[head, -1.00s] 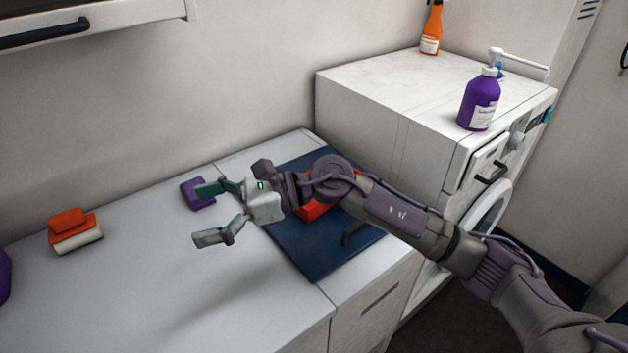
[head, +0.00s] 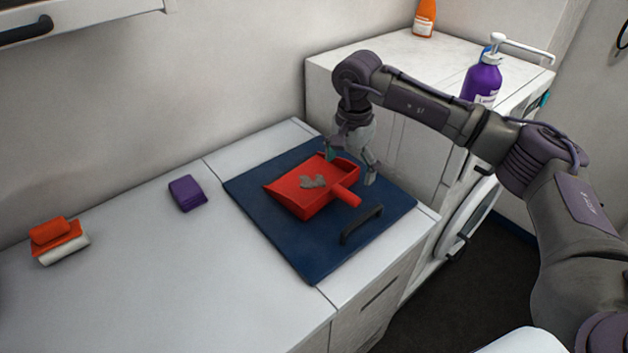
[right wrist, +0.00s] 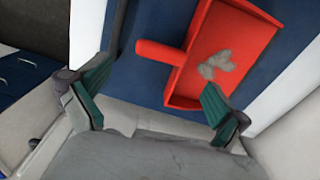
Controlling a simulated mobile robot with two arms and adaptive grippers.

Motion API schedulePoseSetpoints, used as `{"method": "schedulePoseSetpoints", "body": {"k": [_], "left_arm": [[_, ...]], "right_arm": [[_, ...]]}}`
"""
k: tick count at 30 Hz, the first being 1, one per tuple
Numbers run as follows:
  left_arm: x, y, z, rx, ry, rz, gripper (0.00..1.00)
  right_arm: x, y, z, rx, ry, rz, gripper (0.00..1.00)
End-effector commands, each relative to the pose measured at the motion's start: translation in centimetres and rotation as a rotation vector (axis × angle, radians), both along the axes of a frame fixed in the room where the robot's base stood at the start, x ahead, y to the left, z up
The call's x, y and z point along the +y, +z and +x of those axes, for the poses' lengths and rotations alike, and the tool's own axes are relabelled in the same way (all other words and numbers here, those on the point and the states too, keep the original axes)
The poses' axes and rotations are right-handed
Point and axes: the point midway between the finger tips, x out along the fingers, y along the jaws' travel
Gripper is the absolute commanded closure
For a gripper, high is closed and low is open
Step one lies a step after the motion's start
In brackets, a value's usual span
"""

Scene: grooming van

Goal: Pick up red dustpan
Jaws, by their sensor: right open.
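The red dustpan (head: 304,190) lies on a dark blue mat (head: 277,242) on the counter, with a clump of grey debris in it. Its short red handle points to the lower right. My right gripper (head: 351,169) points down above the dustpan's back edge and handle side, open and empty. In the right wrist view the dustpan (right wrist: 243,36) is beyond the open fingers (right wrist: 152,104). Its handle (right wrist: 157,51) lies ahead of the gap between them. I cannot tell whether a finger touches the pan. My left gripper is not in view.
A black handle-shaped bar (head: 361,224) lies on the mat near the dustpan handle. A purple folded cloth (head: 187,193) and an orange and white stack (head: 58,240) sit on the counter left. A white cabinet (head: 330,95) with a purple pump bottle (head: 482,82) rises at right.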

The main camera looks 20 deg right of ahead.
Motion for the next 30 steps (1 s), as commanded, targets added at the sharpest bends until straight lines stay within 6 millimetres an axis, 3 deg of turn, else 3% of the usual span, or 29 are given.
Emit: {"method": "schedulePoseSetpoints", "body": {"k": [8,13,18,26,30], "left_arm": [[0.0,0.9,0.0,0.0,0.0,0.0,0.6],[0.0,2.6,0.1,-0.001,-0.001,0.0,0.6],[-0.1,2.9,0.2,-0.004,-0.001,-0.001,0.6],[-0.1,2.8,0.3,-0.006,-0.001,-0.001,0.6],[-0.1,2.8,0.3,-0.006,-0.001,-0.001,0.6]], "right_arm": [[0.0,-2.2,0.0,0.002,0.0,0.001,0.0],[0.1,-4.6,0.2,0.005,0.0,0.001,0.0],[0.1,-6.7,0.2,0.001,0.0,0.003,0.0],[0.1,-7.1,0.3,-0.001,0.001,0.003,0.0],[0.1,-7.0,0.3,-0.001,0.0,0.003,0.23]]}}
